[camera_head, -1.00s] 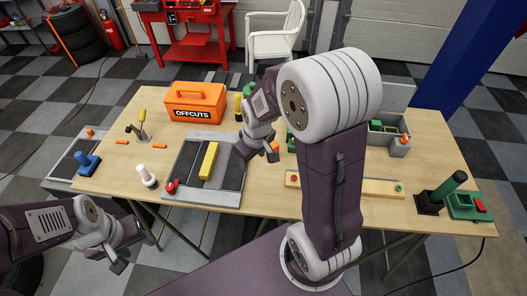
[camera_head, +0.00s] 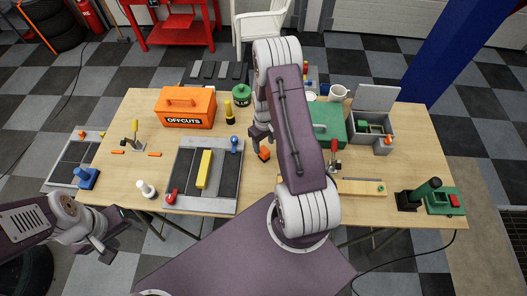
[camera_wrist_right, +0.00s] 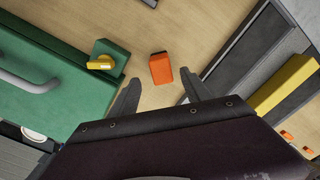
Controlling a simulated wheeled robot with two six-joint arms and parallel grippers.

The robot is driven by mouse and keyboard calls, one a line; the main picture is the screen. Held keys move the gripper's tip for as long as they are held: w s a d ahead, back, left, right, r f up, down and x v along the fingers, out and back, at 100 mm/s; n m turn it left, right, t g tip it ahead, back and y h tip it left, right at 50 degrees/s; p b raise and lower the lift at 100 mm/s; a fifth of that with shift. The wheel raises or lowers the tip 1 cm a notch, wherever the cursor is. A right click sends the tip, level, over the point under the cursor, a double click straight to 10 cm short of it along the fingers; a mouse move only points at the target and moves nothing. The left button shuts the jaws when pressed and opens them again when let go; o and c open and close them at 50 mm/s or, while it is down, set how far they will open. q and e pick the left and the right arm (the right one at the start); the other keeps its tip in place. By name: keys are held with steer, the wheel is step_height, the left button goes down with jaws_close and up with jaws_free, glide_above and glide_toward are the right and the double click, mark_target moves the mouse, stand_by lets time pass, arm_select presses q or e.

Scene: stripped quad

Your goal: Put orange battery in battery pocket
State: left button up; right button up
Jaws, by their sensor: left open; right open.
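An orange block (camera_head: 264,154), which looks like the orange battery, lies on the table between the grey-black tray and the green case. It also shows in the right wrist view (camera_wrist_right: 161,68), a little beyond my fingertips. My right gripper (camera_wrist_right: 160,92) is open and empty, its two fingers spread on either side of the near end of the block's line, not touching it. In the head view my right arm hides part of the table around it. My left gripper (camera_head: 104,254) is open and empty, off the table's front left. I cannot tell which part is the battery pocket.
The green case (camera_wrist_right: 45,85) with a yellow knob (camera_wrist_right: 101,62) stands left of the block in the wrist view. The tray (camera_head: 226,190) with a yellow bar (camera_head: 204,169) is on the other side. An orange OFFCUTS box (camera_head: 187,106) and an open grey box (camera_head: 372,130) stand farther back.

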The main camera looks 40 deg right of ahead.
mark_target(264, 150)
steer(key=f+p, duration=0.1)
steer(key=f, duration=0.1)
steer(key=s+f+p, duration=0.1)
steer(key=shift+a+f+p, duration=0.25)
steer(key=shift+f+p, duration=0.05)
steer(key=shift+f, duration=0.1)
steer(key=shift+w+f, duration=0.2)
steer(key=shift+f, duration=0.15)
steer(key=shift+w+d+f, duration=0.2)
steer(key=shift+s+a+r, duration=0.1)
steer(key=shift+s+r, duration=0.05)
jaws_close()
arm_select(q)
steer(key=r, duration=0.1)
steer(key=s+r, duration=0.1)
steer(key=shift+a+r, duration=0.2)
steer(key=shift+r, duration=0.2)
steer(key=shift+w+f, duration=0.1)
steer(key=shift+w, duration=0.05)
